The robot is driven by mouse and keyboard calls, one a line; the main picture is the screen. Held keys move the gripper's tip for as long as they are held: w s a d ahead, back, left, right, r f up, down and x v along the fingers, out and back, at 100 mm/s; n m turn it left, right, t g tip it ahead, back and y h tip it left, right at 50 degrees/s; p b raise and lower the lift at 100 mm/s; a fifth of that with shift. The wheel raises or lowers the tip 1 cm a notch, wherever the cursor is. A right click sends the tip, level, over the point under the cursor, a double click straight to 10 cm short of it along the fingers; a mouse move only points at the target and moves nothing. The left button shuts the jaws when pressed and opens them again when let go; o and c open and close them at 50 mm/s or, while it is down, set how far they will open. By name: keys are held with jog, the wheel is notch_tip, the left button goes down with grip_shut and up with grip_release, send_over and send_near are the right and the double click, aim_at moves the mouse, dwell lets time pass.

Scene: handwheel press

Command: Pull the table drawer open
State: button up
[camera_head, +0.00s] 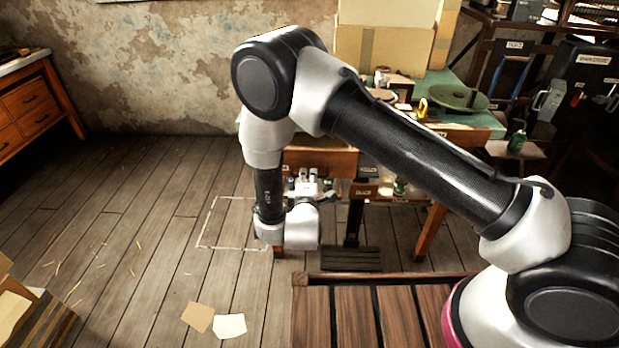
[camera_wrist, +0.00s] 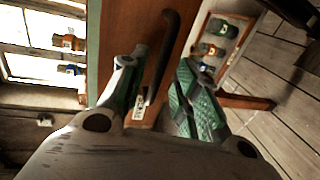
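The table (camera_head: 490,122) has a worn green top and stands against the back wall. Its drawer (camera_head: 325,161) has a brown wooden front, partly hidden behind my arm in the head view. In the wrist view the drawer front fills the upper middle, with a dark bar handle (camera_wrist: 171,45) on it. My gripper (camera_wrist: 158,66) is open, its two green-padded fingers apart on either side of the handle's line. I cannot tell whether either finger touches the handle.
Cardboard boxes (camera_head: 384,47) and a green round plate (camera_head: 458,97) stand on the table. Small jars (camera_wrist: 214,40) sit on a shelf beside the drawer. A slatted wooden surface (camera_head: 362,318) lies in front.

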jog(key=shift+x, duration=1.35)
grip_shut()
jog(key=f+v, duration=0.1)
jog(key=v, duration=0.6)
jog(key=shift+s+f, duration=0.3)
jog(key=shift+s, duration=0.2)
